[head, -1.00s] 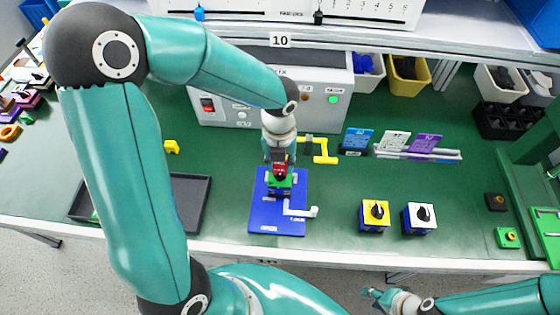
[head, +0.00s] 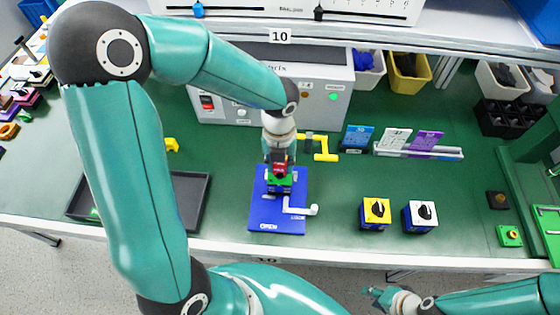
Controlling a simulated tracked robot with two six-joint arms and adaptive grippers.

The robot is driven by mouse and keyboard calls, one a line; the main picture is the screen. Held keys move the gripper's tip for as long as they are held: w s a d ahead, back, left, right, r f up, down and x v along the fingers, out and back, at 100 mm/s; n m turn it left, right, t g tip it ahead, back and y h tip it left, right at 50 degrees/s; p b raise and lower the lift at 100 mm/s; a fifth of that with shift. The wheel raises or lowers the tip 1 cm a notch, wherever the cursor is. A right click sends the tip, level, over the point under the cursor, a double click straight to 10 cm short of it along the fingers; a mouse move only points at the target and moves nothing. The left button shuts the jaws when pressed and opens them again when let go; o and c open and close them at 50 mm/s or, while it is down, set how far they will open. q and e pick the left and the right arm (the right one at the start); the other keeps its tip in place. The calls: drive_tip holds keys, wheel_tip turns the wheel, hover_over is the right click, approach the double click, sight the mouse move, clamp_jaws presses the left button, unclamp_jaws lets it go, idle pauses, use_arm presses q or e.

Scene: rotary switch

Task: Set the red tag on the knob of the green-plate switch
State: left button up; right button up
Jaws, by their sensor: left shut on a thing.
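The green-plate switch (head: 280,185) is at the upper part of a blue board, directly below my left gripper. My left gripper (head: 279,163) points down and is shut on the red tag (head: 280,170), a small red piece just above the green plate. The gripper and tag hide the switch's knob; I cannot tell whether the tag touches it. My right gripper (head: 375,293) is at the bottom edge, away from the switches, and its fingers are too small to judge.
The blue board (head: 262,215) carries a white lever (head: 300,210). A yellow-plate switch (head: 376,211) and a white-plate switch (head: 421,214) stand to the right. A dark tray (head: 193,215) lies left, partly behind my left arm. A grey box (head: 240,105) stands behind.

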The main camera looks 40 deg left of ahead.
use_arm(q)
drive_tip(key=shift+f, duration=0.5)
drive_tip(key=o, duration=0.9)
drive_tip(key=shift+o, duration=0.2)
drive_tip(key=shift+r, duration=0.1)
wheel_tip(320, 180, up, 12)
